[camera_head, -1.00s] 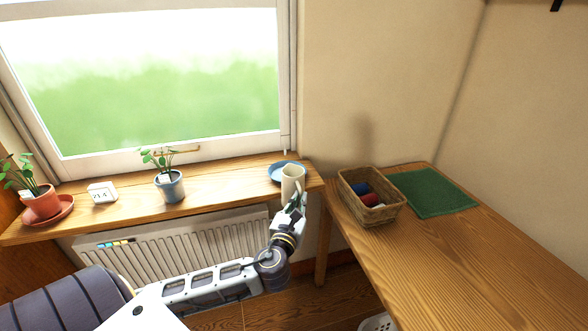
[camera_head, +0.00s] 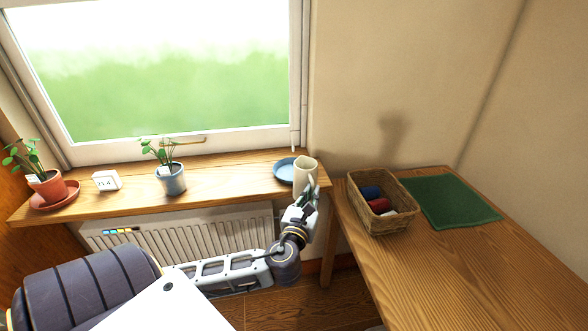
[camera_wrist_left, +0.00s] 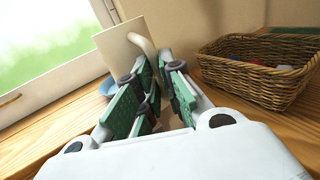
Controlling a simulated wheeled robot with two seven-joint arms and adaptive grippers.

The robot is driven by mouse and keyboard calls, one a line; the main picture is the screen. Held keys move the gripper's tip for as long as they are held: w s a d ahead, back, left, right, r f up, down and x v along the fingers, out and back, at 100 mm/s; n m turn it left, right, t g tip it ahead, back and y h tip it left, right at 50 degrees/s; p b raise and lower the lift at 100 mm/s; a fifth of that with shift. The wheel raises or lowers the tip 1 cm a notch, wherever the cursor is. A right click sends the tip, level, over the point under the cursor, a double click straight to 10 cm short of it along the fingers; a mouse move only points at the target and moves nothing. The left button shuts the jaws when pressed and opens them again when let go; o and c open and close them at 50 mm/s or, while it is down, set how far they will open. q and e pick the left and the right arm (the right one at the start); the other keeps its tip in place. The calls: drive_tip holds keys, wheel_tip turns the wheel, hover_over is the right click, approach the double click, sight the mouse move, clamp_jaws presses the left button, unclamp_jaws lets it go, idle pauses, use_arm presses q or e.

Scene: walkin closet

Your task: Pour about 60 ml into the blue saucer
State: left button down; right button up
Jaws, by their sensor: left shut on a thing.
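A cream jug (camera_head: 305,177) is at the right end of the window sill, looking about upright; its contents cannot be seen. My left gripper (camera_head: 308,192) is shut on the jug from the front right. In the left wrist view, the jug (camera_wrist_left: 122,50) and its curved handle show just beyond the gripper fingers (camera_wrist_left: 150,88). The blue saucer (camera_head: 281,170) lies on the sill just left of and behind the jug, which hides part of it. In the left wrist view, a sliver of the saucer (camera_wrist_left: 106,86) shows left of the fingers. My right gripper is not in view.
The sill (camera_head: 220,176) also holds a blue-grey plant pot (camera_head: 172,180), a white clock (camera_head: 106,181) and a terracotta pot (camera_head: 48,187). At right, a wooden table (camera_head: 450,265) bears a wicker basket (camera_head: 385,220) and a green mat (camera_head: 450,200). A radiator (camera_head: 200,235) is below the sill.

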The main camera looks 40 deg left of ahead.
sight(310, 177)
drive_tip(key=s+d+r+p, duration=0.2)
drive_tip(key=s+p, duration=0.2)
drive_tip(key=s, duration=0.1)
use_arm(q)
drive_tip(key=r+g+p, duration=0.1)
drive_tip(key=p, duration=0.1)
drive_tip(key=w+a+r+n+g+h+p, duration=0.1)
drive_tip(key=r+p, duration=0.1)
drive_tip(key=a+r+n+g+p, duration=0.1)
drive_tip(key=p, duration=0.1)
drive_tip(key=shift+w+r+h, duration=0.25)
drive_tip(key=shift+r+h, duration=0.05)
drive_tip(key=shift+r, duration=0.1)
drive_tip(key=shift+w+a+r+n+g+h+p, duration=0.4)
drive_tip(key=shift+a+g+h+p, duration=0.2)
drive_tip(key=shift+p, duration=0.65)
drive_tip(key=shift+w+a+r+n+g+h+p, duration=0.35)
drive_tip(key=shift+w+a+g+h+p, duration=0.3)
drive_tip(key=shift+p, duration=0.6)
drive_tip(key=shift+w+a+r+n+g+h+p, duration=0.35)
drive_tip(key=shift+a+g+p, duration=0.35)
drive_tip(key=shift+p, duration=0.55)
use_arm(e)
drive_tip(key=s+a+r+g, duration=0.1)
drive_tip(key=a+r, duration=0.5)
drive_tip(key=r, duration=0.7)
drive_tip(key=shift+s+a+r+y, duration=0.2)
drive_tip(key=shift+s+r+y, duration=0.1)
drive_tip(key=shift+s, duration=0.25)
